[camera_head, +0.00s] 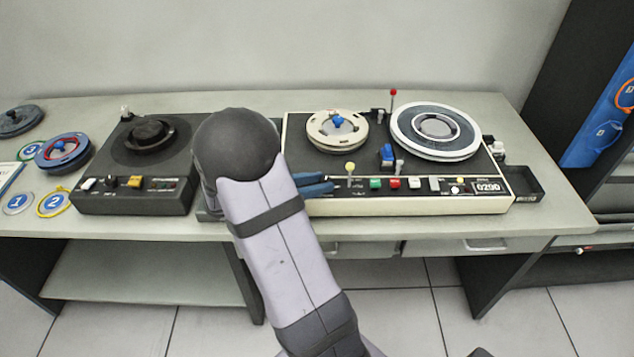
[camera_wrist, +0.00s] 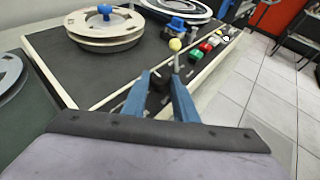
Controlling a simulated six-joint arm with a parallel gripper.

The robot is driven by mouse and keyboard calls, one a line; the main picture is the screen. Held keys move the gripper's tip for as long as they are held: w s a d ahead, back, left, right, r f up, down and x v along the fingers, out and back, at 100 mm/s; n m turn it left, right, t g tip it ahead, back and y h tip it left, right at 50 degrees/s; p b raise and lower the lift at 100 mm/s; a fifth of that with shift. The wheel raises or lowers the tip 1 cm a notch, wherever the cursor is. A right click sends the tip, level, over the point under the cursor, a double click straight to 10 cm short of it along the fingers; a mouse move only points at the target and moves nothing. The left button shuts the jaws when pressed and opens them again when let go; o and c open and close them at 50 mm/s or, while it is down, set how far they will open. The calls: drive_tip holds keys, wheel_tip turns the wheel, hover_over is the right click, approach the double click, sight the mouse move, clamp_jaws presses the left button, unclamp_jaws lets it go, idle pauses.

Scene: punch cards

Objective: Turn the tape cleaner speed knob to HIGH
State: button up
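A reel machine (camera_head: 420,203) with a dark top and cream front stands on the right half of the bench. My gripper (camera_head: 328,182) is at the left end of its front panel, its blue fingers pointing right. In the wrist view the fingers (camera_wrist: 160,77) are apart, with a small black knob (camera_wrist: 160,82) between them. I cannot tell whether they touch it. No HIGH mark or pointer is readable. A dark turntable-like machine (camera_head: 135,165) with its own small controls stands left of my arm.
A yellow-topped lever (camera_head: 350,168) stands close to my fingertips, beside green, red and white buttons (camera_head: 394,183). A red-tipped rod (camera_head: 393,93) rises behind. Reels (camera_head: 437,132) cover much of the top. Numbered discs (camera_head: 54,202) lie at the far left. The bench's front strip is clear.

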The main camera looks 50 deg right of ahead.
drive_tip(key=shift+w+g, duration=0.1)
drive_tip(key=shift+g, duration=0.3)
drive_tip(key=shift+c, duration=0.4)
drive_tip(key=m+g+p, duration=0.2)
drive_tip(key=m, duration=0.1)
drive_tip(key=shift+w+d+g+y, duration=0.15)
drive_tip(key=shift+w+g+y, duration=0.15)
drive_tip(key=shift+y, duration=0.1)
drive_tip(key=shift+w+d+m+g+y+p, duration=0.2)
drive_tip(key=shift+m+g+y, duration=0.5)
drive_tip(key=shift+m+g, duration=0.35)
drive_tip(key=shift+w+d+m+g+y+p, duration=0.1)
drive_tip(key=shift+w+m+g+y+p, duration=0.1)
drive_tip(key=shift+m+g+y, duration=0.7)
drive_tip(key=shift+m+g, duration=0.35)
drive_tip(key=o, duration=1)
drive_tip(key=shift+a, duration=0.1)
